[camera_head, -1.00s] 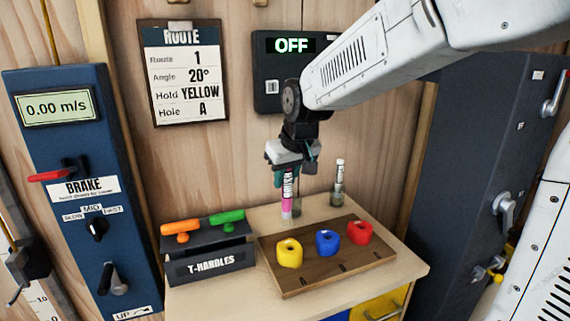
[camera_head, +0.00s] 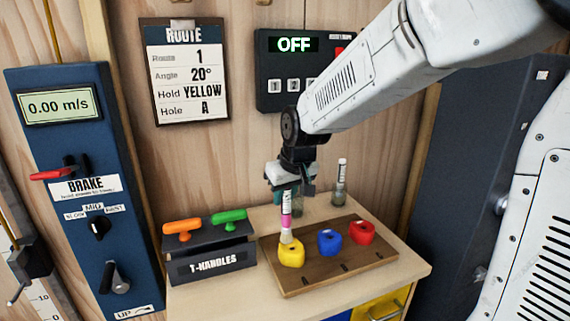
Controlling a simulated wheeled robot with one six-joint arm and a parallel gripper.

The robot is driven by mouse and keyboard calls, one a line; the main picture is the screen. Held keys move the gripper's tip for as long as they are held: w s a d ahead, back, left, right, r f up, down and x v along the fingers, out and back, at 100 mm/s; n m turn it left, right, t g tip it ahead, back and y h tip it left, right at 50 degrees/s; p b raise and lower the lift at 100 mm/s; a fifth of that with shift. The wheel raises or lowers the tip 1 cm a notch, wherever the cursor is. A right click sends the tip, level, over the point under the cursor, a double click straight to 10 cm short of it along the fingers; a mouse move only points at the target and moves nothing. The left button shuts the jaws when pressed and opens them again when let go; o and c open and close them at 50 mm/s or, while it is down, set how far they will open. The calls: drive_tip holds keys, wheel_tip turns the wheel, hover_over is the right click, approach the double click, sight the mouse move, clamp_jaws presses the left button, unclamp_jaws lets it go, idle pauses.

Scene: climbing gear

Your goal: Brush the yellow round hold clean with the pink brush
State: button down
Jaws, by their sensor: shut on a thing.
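The yellow round hold (camera_head: 291,256) sits at the left end of a brown wooden board (camera_head: 330,272). The pink brush (camera_head: 286,210) hangs upright from my gripper (camera_head: 288,186), bristles down. My gripper is shut on its upper part. The pale bristles (camera_head: 287,236) are at the top of the yellow hold and appear to touch it. The hold's top is partly hidden by the bristles.
A blue hold (camera_head: 329,242) and a red hold (camera_head: 362,232) sit on the same board to the right. Behind stands a jar with a white-topped brush (camera_head: 340,184). A T-handles box (camera_head: 210,262) is at the left. A panel above reads OFF (camera_head: 294,45).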

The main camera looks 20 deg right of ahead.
drive_tip(key=shift+s+d+r, duration=0.4)
drive_tip(key=shift+s+r, duration=0.25)
drive_tip(key=shift+s, duration=0.2)
drive_tip(key=shift+w+a+r, duration=0.15)
drive_tip(key=shift+w+r, duration=0.05)
drive_tip(key=shift+r, duration=3.3)
